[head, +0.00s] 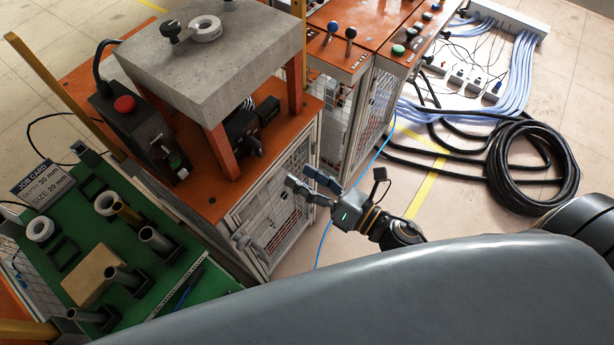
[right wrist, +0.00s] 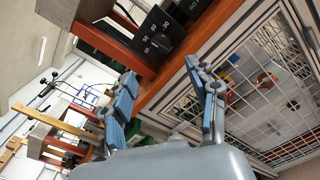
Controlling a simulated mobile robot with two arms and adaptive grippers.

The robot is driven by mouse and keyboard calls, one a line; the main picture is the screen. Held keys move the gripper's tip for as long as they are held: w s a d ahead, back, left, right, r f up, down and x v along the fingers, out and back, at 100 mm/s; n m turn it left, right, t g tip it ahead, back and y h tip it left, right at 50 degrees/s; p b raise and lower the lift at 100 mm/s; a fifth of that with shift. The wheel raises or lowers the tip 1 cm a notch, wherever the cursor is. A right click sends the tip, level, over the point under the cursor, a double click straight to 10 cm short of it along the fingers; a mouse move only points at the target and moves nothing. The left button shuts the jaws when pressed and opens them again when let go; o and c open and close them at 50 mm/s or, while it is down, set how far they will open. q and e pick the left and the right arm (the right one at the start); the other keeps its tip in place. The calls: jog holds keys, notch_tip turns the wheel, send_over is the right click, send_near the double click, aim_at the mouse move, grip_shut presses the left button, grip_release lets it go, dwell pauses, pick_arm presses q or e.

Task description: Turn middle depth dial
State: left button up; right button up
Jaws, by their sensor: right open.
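A black control box with a dark dial (head: 254,146) stands on the orange top of the heater cabinet, under a concrete slab, in the head view. In the right wrist view the dial (right wrist: 160,44) shows closer, on a black panel with white numbers around it. Which way the dial points is too small to tell. My right gripper (head: 303,178) is open and empty, to the right of the cabinet and apart from the dial. In the right wrist view its blue-padded fingers (right wrist: 162,80) are spread wide, with the dial beyond the gap between them. My left gripper is not in view.
The slab (head: 215,55) rests on orange legs (head: 220,150) near the dial. A black box with a red button (head: 124,104) stands to the left. A mesh cabinet door (head: 285,205) is close to my right gripper. Coiled black cable (head: 530,165) lies on the floor.

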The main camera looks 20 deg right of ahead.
aim_at(260, 153)
jog(key=shift+s+d, duration=0.1)
jog(key=w+a+n, duration=0.2)
jog(key=w+n, duration=0.1)
jog(key=w+a+n, duration=0.2)
jog(key=n, duration=0.1)
jog(key=w+a+n, duration=0.3)
jog(key=n, duration=0.1)
jog(key=shift+w+r+h, duration=0.1)
jog(key=shift+w+h, duration=0.25)
jog(key=shift+h, duration=0.05)
jog(key=shift+w+a, duration=0.3)
jog(key=shift+w, duration=0.15)
